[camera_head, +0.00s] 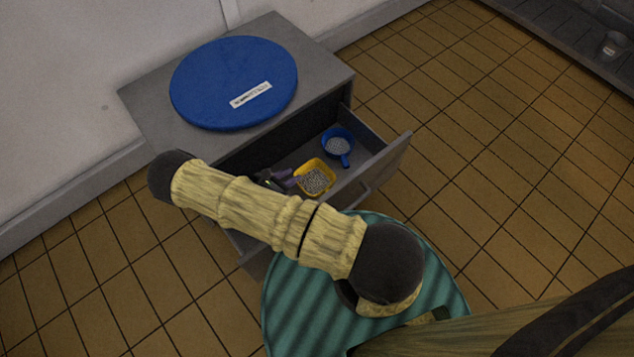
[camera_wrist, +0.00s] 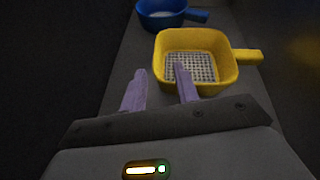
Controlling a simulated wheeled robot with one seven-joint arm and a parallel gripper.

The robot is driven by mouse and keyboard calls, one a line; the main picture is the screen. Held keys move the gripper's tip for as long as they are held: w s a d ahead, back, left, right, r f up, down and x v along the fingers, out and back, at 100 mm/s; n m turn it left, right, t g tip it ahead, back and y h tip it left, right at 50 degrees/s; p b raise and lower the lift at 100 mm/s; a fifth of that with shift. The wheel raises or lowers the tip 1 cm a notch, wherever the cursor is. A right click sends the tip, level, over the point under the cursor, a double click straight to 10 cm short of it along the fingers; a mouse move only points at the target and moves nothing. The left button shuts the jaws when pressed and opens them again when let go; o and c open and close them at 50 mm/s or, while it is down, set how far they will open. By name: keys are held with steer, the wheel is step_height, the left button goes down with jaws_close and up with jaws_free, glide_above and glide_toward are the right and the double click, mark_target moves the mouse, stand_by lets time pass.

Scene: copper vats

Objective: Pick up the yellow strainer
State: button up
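The yellow strainer (camera_head: 328,167) sits in the open drawer of a grey cabinet; it has a square bowl with a grey mesh bottom. In the wrist view the yellow strainer (camera_wrist: 228,75) is just beyond my fingers, with its handle pointing right. My gripper (camera_wrist: 160,82) is open, with two purple fingers apart. The right fingertip overlaps the strainer's near wall and mesh in the picture; I cannot tell whether it touches. The left finger is outside the bowl, to its left. In the head view my gripper (camera_head: 288,178) is partly hidden behind my arm.
A blue strainer (camera_head: 337,146) lies farther back in the drawer (camera_head: 372,172). The grey cabinet (camera_head: 300,45) carries a round blue lid (camera_head: 230,75) on top. Drawer walls bound the space around the strainers. A glass (camera_head: 613,44) stands at the far right. Tiled floor is clear right of the cabinet.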

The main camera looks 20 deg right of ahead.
mark_target(298, 171)
steer(key=b+x, duration=0.3)
steer(key=x, duration=0.1)
steer(key=shift+w+f, duration=0.15)
steer(key=shift+w, duration=0.05)
steer(key=shift+w+d, duration=0.15)
steer(key=shift+d, duration=0.2)
jaws_close()
